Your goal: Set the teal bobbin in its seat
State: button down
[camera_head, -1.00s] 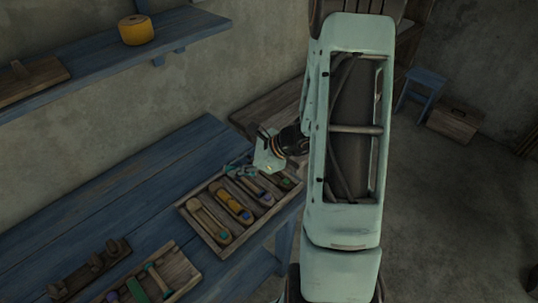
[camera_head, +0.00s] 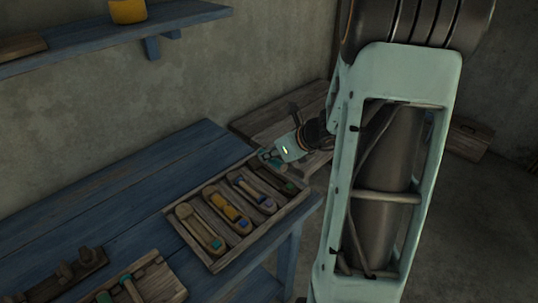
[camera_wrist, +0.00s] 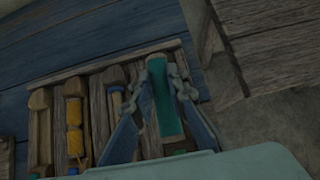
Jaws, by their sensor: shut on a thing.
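My gripper (camera_head: 270,160) is over the far right end of the slotted wooden tray (camera_head: 264,234). In the wrist view my gripper (camera_wrist: 164,72) is shut on the teal bobbin (camera_wrist: 167,105), which lies lengthwise between the two fingers. In the head view the bobbin is mostly hidden by my gripper. The tray holds several boat-shaped wooden pieces side by side, one with a yellow bobbin (camera_head: 227,208). The wrist view also shows the yellow bobbin (camera_wrist: 74,128). I cannot tell whether the teal bobbin touches anything below it.
The tray stands on a blue plank bench (camera_head: 110,215) against the wall. A second wooden tray (camera_head: 160,281) and a pegged rack (camera_head: 68,276) lie at the lower left. A blue shelf (camera_head: 105,38) with a yellow spool (camera_head: 128,11) is above. A brown wooden top (camera_head: 265,125) lies behind my gripper.

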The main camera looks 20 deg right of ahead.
aim_at(282, 164)
jog(key=shift+f+b, duration=2.45)
jog(key=shift+f, duration=0.5)
jog(key=c, duration=1.8)
grip_release()
jog(key=shift+r, duration=0.1)
jog(key=v, duration=1)
jog(key=shift+s+r, duration=0.15)
jog(key=shift+r, duration=0.1)
jog(key=shift+s+d+r, duration=0.2)
jog(key=shift+s+r, duration=0.2)
jog(key=shift+s, duration=0.1)
